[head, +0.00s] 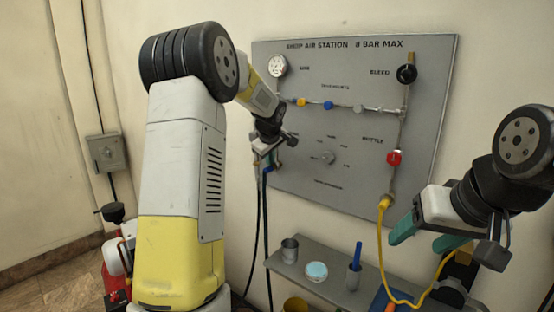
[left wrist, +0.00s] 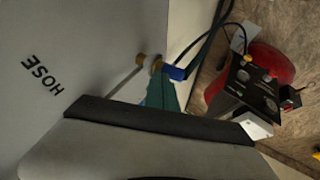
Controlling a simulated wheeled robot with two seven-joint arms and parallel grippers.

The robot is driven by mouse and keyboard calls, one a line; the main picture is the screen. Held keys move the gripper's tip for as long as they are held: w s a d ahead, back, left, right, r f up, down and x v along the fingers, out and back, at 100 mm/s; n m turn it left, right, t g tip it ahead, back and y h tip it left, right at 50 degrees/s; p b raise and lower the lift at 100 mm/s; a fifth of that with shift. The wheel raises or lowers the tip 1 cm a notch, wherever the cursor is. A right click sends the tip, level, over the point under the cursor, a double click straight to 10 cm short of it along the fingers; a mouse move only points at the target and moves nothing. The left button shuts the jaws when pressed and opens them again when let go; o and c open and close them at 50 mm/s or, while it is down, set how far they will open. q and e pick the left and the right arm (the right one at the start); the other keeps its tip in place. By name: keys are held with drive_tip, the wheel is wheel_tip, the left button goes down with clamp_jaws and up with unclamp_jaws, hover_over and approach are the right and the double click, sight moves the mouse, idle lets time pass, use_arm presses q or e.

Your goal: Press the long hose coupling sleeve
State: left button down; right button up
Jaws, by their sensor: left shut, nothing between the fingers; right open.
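In the left wrist view a brass coupling (left wrist: 156,63) with a ring-like sleeve sits on a thin pipe at the panel's edge, by the word HOSE. A blue fitting (left wrist: 175,72) and a dark hose (left wrist: 205,38) continue from it. My left gripper's teal fingers (left wrist: 160,92) are shut and empty, their tips close to the coupling; I cannot tell whether they touch it. In the head view my left gripper (head: 264,156) is at the panel's left edge, and my own wrist largely hides the coupling. My right gripper (head: 427,238) is open and empty at the right.
The grey air station panel (head: 330,190) has a red valve knob (head: 394,158), a black bleed knob (head: 406,74) and a gauge (head: 277,66). A yellow hose (head: 381,245) hangs near my right gripper. A shelf (head: 325,257) below holds cups. A red machine (left wrist: 265,75) stands on the floor.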

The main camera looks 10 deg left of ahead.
use_arm(q)
drive_tip(key=shift+w+d, duration=0.1)
drive_tip(key=shift+w, duration=0.25)
drive_tip(key=shift+w+d, duration=0.45)
drive_tip(key=shift+w, duration=0.35)
